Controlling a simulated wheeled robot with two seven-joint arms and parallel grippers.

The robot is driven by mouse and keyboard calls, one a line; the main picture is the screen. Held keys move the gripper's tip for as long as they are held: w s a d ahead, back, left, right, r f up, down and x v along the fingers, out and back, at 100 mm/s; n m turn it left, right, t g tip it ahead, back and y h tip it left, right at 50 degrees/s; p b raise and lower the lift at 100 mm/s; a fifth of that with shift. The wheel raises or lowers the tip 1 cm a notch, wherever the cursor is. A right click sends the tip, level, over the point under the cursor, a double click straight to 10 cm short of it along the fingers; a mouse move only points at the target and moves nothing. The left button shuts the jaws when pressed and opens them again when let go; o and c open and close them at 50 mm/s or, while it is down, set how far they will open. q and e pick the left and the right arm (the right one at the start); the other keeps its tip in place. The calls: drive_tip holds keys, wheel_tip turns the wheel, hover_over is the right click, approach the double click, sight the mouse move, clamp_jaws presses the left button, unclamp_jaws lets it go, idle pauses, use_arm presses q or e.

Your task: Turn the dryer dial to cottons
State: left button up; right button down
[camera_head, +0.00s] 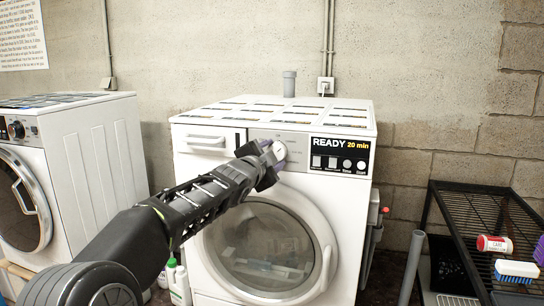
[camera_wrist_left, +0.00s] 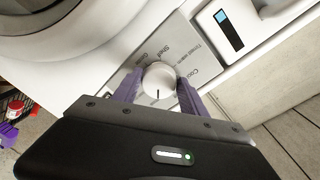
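The white dryer (camera_head: 330,190) stands against the wall, its round door shut. Its round white dial (camera_head: 280,151) is on the front panel, left of the display reading "READY 20 min". My left gripper (camera_head: 272,160) is at the dial and hides part of it. In the left wrist view the dial (camera_wrist_left: 158,77) sits between the two purple fingers of my left gripper (camera_wrist_left: 158,84), one on each side and against its rim. A dark mark on the dial points down in that picture. Printed labels around the dial are partly legible; I cannot read "cottons" clearly. My right gripper is out of view.
A second white machine (camera_head: 92,150) stands at the left. A black wire rack (camera_head: 455,205) with a red-labelled can (camera_head: 494,244) and a brush (camera_head: 517,269) is at the right. Bottles (camera_head: 178,283) stand on the floor beside the dryer's lower left.

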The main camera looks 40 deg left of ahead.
use_arm(q)
drive_tip(key=o, duration=0.4)
drive_tip(key=shift+c, duration=0.2)
drive_tip(key=shift+s, duration=0.1)
drive_tip(key=b+v, duration=0.2)
drive_tip(key=v, duration=0.5)
drive_tip(key=shift+s, duration=0.3)
drive_tip(key=shift+d, duration=0.1)
